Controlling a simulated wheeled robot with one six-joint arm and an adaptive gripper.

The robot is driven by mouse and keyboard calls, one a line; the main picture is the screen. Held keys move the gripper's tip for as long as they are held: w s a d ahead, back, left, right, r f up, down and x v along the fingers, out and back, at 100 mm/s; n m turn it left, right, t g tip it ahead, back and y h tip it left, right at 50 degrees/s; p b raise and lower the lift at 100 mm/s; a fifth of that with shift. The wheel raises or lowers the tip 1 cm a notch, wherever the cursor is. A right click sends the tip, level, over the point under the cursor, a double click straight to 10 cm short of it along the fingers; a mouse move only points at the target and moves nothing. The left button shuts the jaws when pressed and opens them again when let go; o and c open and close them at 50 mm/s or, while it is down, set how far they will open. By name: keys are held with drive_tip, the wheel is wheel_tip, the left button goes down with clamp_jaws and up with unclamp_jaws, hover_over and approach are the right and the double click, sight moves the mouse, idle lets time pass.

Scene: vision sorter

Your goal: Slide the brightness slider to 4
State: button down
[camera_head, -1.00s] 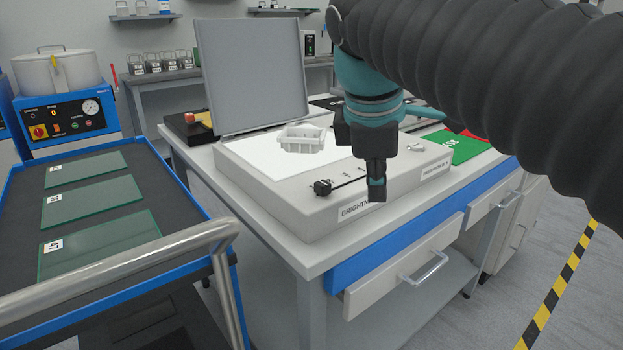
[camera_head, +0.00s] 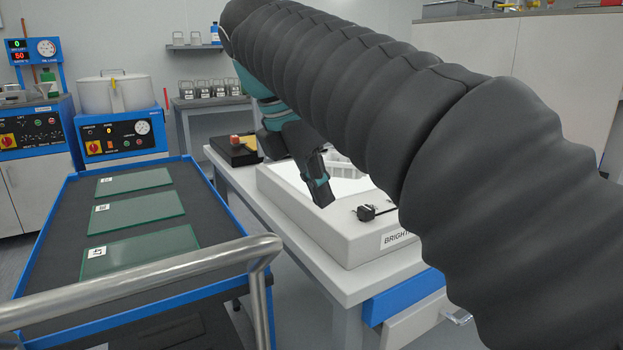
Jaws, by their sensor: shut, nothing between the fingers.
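The brightness slider's black knob (camera_head: 366,213) sits at the left end of its slot on the front edge of the white light box (camera_head: 345,245). The right part of the slot and most of the scale are hidden behind my arm. The label below (camera_head: 396,238) is partly covered and reads "BRIGHT". My gripper (camera_head: 322,198) is shut and empty, tilted with its tip down. In the picture it lies to the left of the knob, over the left part of the light box, apart from the knob.
A trolley (camera_head: 58,245) with several glass plates (camera_head: 137,215) and a metal handle (camera_head: 150,272) stands at the left. A black box with a red button (camera_head: 235,140) is behind the light box. A white slotted holder (camera_head: 343,168) stands on the lit panel. My arm hides much of the right side.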

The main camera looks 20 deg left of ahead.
sight(357, 222)
drive_tip(key=b+x, duration=0.1)
drive_tip(key=x, duration=0.2)
drive_tip(key=shift+d+f, duration=0.1)
drive_tip(key=shift+f, duration=0.25)
drive_tip(key=shift+w+d+f, duration=0.25)
drive_tip(key=shift+w+d, duration=0.7)
drive_tip(key=shift+w, duration=0.25)
drive_tip(key=shift+w+d, duration=0.4)
drive_tip(key=shift+w, duration=0.05)
drive_tip(key=shift+r, duration=0.1)
